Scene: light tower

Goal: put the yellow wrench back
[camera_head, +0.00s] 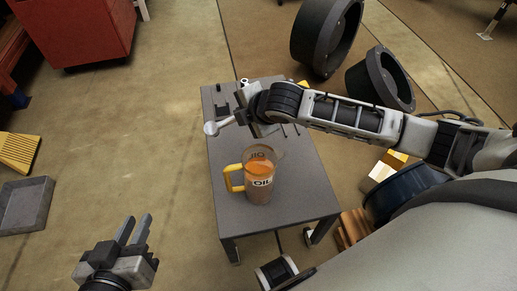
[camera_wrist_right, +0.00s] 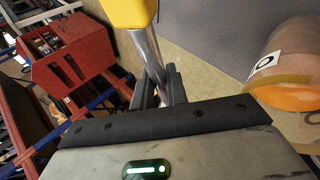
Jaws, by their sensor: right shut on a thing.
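The yellow wrench, with a yellow handle (camera_wrist_right: 126,12) and a silver shaft, is in the jaws of my right gripper (camera_wrist_right: 165,88) in the right wrist view. In the head view, my right gripper (camera_head: 240,116) is over the far left part of the small grey table (camera_head: 295,185). A silver end (camera_head: 211,128) sticks out to its left. The arm hides most of the wrench there, and I cannot tell whether it touches the table. My left gripper (camera_head: 138,217) is open and empty, left of the table over the floor.
A clear oil jug (camera_head: 258,180) with a yellow handle stands mid-table, below the right gripper; it also shows in the right wrist view (camera_wrist_right: 290,70). A small black fixture (camera_head: 222,106) is at the table's far left. Black wheels (camera_head: 326,35) and a grey tray (camera_head: 25,205) lie around.

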